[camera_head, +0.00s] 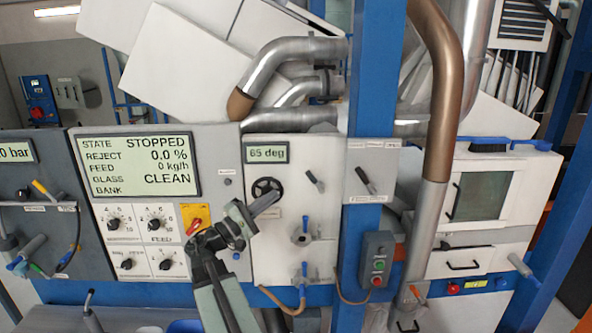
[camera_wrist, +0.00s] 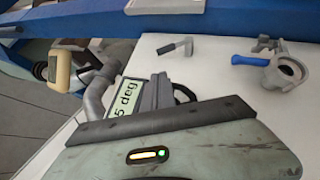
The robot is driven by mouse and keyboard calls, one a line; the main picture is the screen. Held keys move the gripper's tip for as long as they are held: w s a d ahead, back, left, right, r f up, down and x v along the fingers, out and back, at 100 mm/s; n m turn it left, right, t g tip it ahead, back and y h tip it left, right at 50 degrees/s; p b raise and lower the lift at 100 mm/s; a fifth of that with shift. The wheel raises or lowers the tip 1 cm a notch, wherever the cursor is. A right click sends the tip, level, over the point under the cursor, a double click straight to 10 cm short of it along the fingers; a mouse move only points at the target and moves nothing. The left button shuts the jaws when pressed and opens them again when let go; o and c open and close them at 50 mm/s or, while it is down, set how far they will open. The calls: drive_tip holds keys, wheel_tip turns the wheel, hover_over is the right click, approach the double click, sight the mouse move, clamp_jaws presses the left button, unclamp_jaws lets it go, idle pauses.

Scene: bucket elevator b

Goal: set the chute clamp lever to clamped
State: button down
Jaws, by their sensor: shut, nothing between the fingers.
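Which lever is the chute clamp lever cannot be told, as the small labels are unreadable. A short dark-handled lever (camera_head: 315,182) sits tilted on the pale panel below the "65 deg" display; it seems to be the lever near the top of the wrist view (camera_wrist: 175,46). Another tilted lever (camera_head: 364,182) is on a grey plate on the blue post. My gripper (camera_head: 273,198) is shut and empty, in front of the pale panel and left of both levers. In the wrist view its fingers (camera_wrist: 157,92) partly hide the display and a dark handwheel.
The handwheel (camera_head: 266,186) lies right behind my gripper. Below are blue-handled valves (camera_head: 302,236) on the same panel; one shows in the wrist view (camera_wrist: 285,73). A blue post (camera_head: 374,90) and a brown-and-steel pipe (camera_head: 443,100) stand to the right. A status screen (camera_head: 138,160) is at left.

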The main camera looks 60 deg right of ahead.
drive_tip(key=shift+r, duration=0.15)
drive_tip(key=p, duration=0.3)
approach(314, 178)
drive_tip(key=w+d+r, duration=0.2)
drive_tip(key=d+r, duration=0.2)
drive_tip(key=d, duration=0.1)
drive_tip(key=shift+s+d+f, duration=0.15)
drive_tip(key=shift+f, duration=0.1)
